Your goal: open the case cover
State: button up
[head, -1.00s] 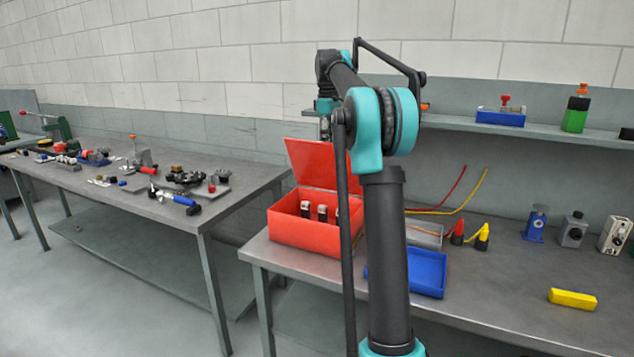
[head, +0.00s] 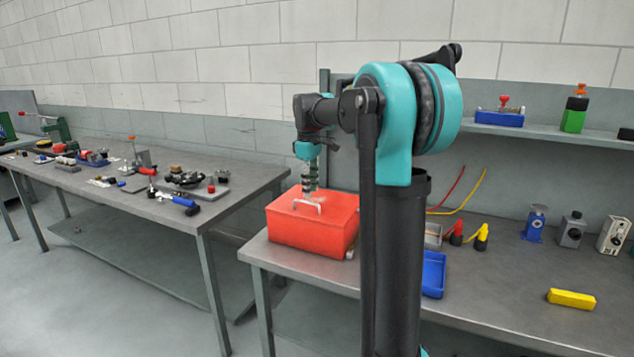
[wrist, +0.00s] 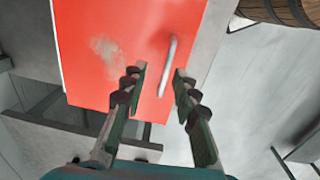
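The red case (head: 300,232) stands on the right bench with its cover (head: 335,203) down and shut. A pale metal handle (head: 307,207) is on the cover. My gripper (head: 308,190) points down at the handle from just above. In the wrist view the red cover (wrist: 110,50) fills the upper middle. My gripper (wrist: 160,76) is open there, and the handle (wrist: 168,62) shows between its two fingertips with gaps at both sides. Whether the fingers touch the handle I cannot tell. The inside of the case is hidden.
A blue tray (head: 434,274), partly behind my arm, and red and yellow capped leads (head: 481,237) are right of the case. A yellow block (head: 571,298) lies farther right. The left bench (head: 150,205) holds many tools. A shelf (head: 550,131) is above.

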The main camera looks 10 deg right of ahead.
jog(key=f, duration=0.1)
jog(key=f+t, duration=0.1)
jog(key=s+a+f, duration=0.1)
jog(key=shift+s+h, duration=0.1)
jog(key=shift+h, duration=0.3)
notch_tip(320, 180, up, 17)
jog(key=s+a, duration=0.2)
jog(key=s, duration=0.1)
jog(key=g, duration=0.1)
send_over(307, 202)
jog(key=w, duration=0.1)
jog(key=shift+y, duration=0.4)
jog(key=f, duration=1.3)
jog(key=shift+d+f, duration=0.3)
jog(key=f, duration=0.1)
jog(key=s+f+t, duration=0.1)
jog(key=a+f+h, duration=0.1)
jog(key=shift+s+f+t, duration=0.1)
jog(key=shift+s+t, duration=0.05)
jog(key=shift+t, duration=0.15)
jog(key=v, duration=1.7)
jog(key=s+d+f+m, duration=0.3)
jog(key=s+d+f, duration=0.1)
jog(key=f, duration=0.5)
jog(key=shift+d+f, duration=0.1)
jog(key=shift+d, duration=0.05)
